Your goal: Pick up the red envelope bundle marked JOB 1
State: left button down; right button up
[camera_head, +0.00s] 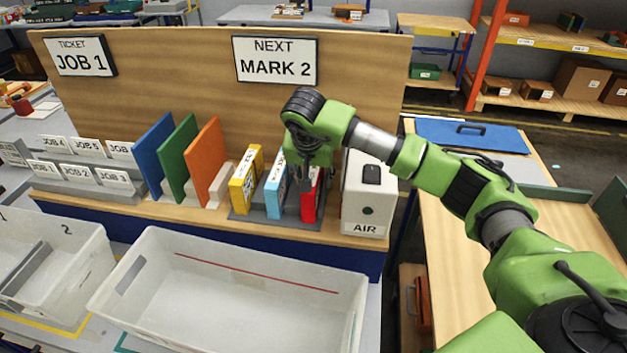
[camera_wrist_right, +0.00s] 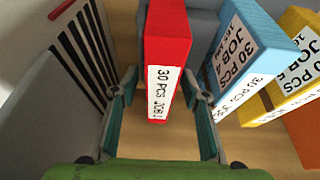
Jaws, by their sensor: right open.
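The red envelope bundle (camera_head: 311,196) stands upright at the right end of a row of bundles on the wooden shelf, partly hidden by my right gripper in the head view. In the right wrist view the red bundle (camera_wrist_right: 167,60) shows a white label reading "30 PCS JOB 1". My right gripper (camera_head: 310,172) is above and around it, pointing down. In the wrist view the right gripper's fingers (camera_wrist_right: 160,98) are open, one on each side of the bundle, with gaps visible. My left gripper is not in view.
A light blue bundle (camera_head: 275,187) and a yellow bundle (camera_head: 246,180) stand to the left of the red one. The white AIR box (camera_head: 366,200) is close on its right. A clear bin (camera_head: 240,300) lies in front. A board with signs (camera_head: 180,80) rises behind.

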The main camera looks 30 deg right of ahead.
jog(key=shift+w+f, duration=0.1)
jog(key=shift+f, duration=0.2)
grip_shut()
jog(key=shift+r, duration=0.1)
jog(key=shift+r, duration=0.1)
